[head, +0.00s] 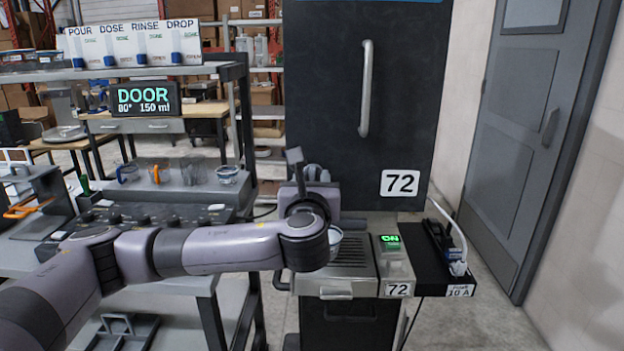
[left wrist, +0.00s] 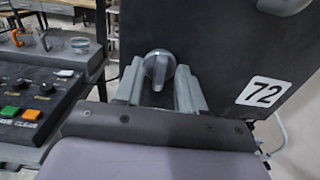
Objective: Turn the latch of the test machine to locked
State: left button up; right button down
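The test machine (head: 335,90) is a tall dark cabinet with a long vertical handle and a "72" label, and it fills the middle of the head view. Its latch is a grey round knob with a raised grip bar (left wrist: 158,66), seen on the dark front in the left wrist view. The bar looks roughly upright. My left gripper (left wrist: 160,77) is open, with its fingers spread on either side of the knob; I cannot tell whether they touch it. In the head view my left arm (head: 225,248) hides most of the latch area. My right gripper is not in view.
Below the cabinet is a unit with a ribbed tray (head: 352,255) and a green "ON" display (head: 390,241). At left are a control panel with buttons (left wrist: 32,113), cups (head: 192,172) and a "DOOR" display (head: 144,99).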

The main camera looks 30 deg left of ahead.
pick_arm(q)
grip_shut()
dwell(0.3)
jog(key=n, duration=0.4)
jog(key=shift+f+n+b, duration=0.15)
jog(key=shift+n+b, duration=0.15)
jog(key=shift+n, duration=0.1)
jog(key=n, duration=0.4)
jog(key=shift+a+b, duration=0.1)
jog(key=shift+b, duration=0.2)
jog(key=shift+s+f+n+b, duration=0.1)
jog(key=shift+n+b, duration=0.6)
jog(key=shift+n, duration=4)
